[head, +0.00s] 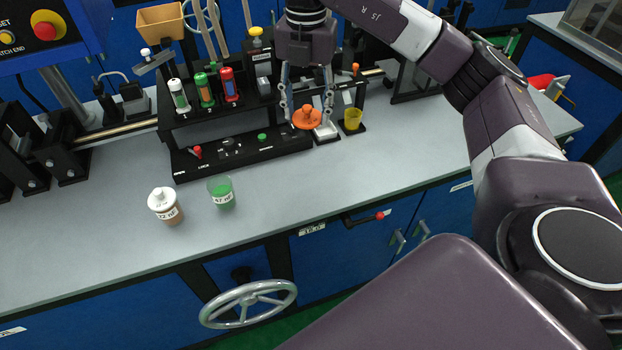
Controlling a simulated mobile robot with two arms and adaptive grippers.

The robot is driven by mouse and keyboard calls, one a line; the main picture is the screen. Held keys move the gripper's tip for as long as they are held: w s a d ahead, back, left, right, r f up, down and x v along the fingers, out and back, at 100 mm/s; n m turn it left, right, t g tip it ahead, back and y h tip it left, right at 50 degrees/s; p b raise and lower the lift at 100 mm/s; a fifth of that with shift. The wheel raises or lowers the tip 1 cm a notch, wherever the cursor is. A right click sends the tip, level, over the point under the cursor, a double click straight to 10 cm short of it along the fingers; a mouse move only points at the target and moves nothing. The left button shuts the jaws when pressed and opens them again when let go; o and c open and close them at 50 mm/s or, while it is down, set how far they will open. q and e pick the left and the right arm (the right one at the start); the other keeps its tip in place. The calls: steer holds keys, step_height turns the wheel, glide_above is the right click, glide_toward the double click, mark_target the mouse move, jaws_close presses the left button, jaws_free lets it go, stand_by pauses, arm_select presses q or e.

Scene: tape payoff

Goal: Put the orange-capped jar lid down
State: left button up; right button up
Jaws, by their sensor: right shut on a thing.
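My right gripper (307,103) reaches down from above at the back of the bench, with its fingers shut on the orange lid (306,118). The lid is a round orange disc with a raised knob, held roughly level. It overlaps the front right end of the black rack and the edge of a small white pad (326,132); I cannot tell whether it touches either. An open jar with green contents (222,192) stands on the bench at front left. My left gripper is out of view.
The black rack (240,150) holds green, red and white-labelled bottles. A yellow cup (352,119) stands right of the white pad. The grey bench top (400,145) is clear at front and right. A handwheel (248,303) sticks out below the bench edge.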

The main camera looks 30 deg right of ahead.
steer(key=m, duration=0.1)
steer(key=d+m, duration=0.1)
steer(key=m, duration=0.1)
steer(key=shift+w+m, duration=0.15)
steer(key=shift+m, duration=0.15)
steer(key=shift+f, duration=0.35)
step_height(320, 180, down, 6)
steer(key=b, duration=0.1)
steer(key=p, duration=0.2)
glide_above(311, 179)
step_height(311, 179, down, 9)
steer(key=shift+r, duration=0.1)
step_height(311, 179, down, 4)
steer(key=shift+f+p, duration=0.1)
steer(key=shift+p, duration=0.25)
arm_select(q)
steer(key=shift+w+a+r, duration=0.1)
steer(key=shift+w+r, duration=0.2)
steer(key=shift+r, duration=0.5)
arm_select(e)
steer(key=shift+f, duration=0.1)
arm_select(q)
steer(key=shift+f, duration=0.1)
